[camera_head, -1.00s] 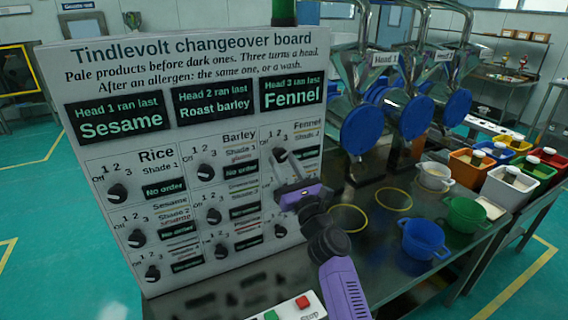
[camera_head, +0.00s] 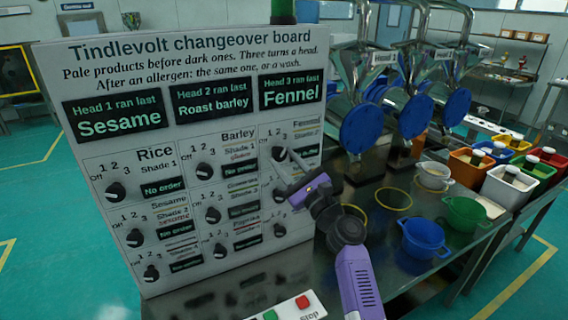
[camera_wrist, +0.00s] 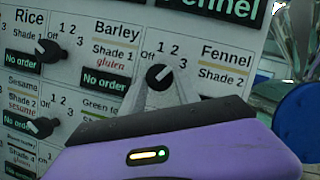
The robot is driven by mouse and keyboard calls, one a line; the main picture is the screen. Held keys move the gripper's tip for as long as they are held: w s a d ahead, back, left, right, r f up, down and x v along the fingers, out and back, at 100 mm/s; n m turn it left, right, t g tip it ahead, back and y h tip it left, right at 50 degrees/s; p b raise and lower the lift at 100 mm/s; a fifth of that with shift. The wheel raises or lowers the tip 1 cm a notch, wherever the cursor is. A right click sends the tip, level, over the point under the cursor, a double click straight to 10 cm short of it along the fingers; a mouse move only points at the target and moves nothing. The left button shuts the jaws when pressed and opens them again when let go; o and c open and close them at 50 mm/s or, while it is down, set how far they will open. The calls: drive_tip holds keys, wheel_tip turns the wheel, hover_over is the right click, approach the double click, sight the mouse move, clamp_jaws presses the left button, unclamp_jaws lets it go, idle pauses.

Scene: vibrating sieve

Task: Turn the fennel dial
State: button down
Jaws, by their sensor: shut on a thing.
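The changeover board (camera_head: 130,135) stands at the left of the table. Its fennel dial (camera_wrist: 159,77) is a round black knob with a pale pointer mark that tilts up and right, toward the 1 and 2. The fennel dial sits in the board's top right cell, and it also shows in the head view (camera_head: 278,153). My gripper (camera_wrist: 158,90) is shut on the fennel dial, with one grey finger on each side of it. In the head view my purple gripper (camera_head: 288,163) reaches the board from the right and hides part of the cell.
Blue-faced machine heads (camera_head: 362,128) stand to the right. A blue bowl (camera_head: 424,238) and a green bowl (camera_head: 465,214) are on the table. Green and red buttons (camera_head: 303,302) are in front.

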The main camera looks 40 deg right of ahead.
drive_tip(key=n+y, duration=0.1)
drive_tip(key=n, duration=0.1)
drive_tip(key=n+y, duration=0.1)
drive_tip(key=n, duration=0.2)
drive_tip(key=n+g+y, duration=0.1)
drive_tip(key=n, duration=0.1)
drive_tip(key=shift+s+d+r+b, duration=0.1)
drive_tip(key=shift+d+r+b, duration=0.15)
drive_tip(key=shift+b, duration=0.1)
drive_tip(key=n, duration=0.1)
drive_tip(key=n+g+y, duration=0.1)
drive_tip(key=n, duration=0.3)
drive_tip(key=shift+r+g, duration=0.25)
drive_tip(key=shift+g, duration=0.15)
drive_tip(key=n, duration=0.1)
drive_tip(key=n+g+p, duration=0.1)
drive_tip(key=n, duration=0.2)
drive_tip(key=shift+r+n+g, duration=0.25)
drive_tip(key=shift+n+g, duration=0.05)
drive_tip(key=shift+a+n+g+p, duration=0.1)
drive_tip(key=shift+n+g+p, duration=0.7)
drive_tip(key=shift+n, duration=0.9)
drive_tip(key=c, duration=0.9)
unclamp_jaws()
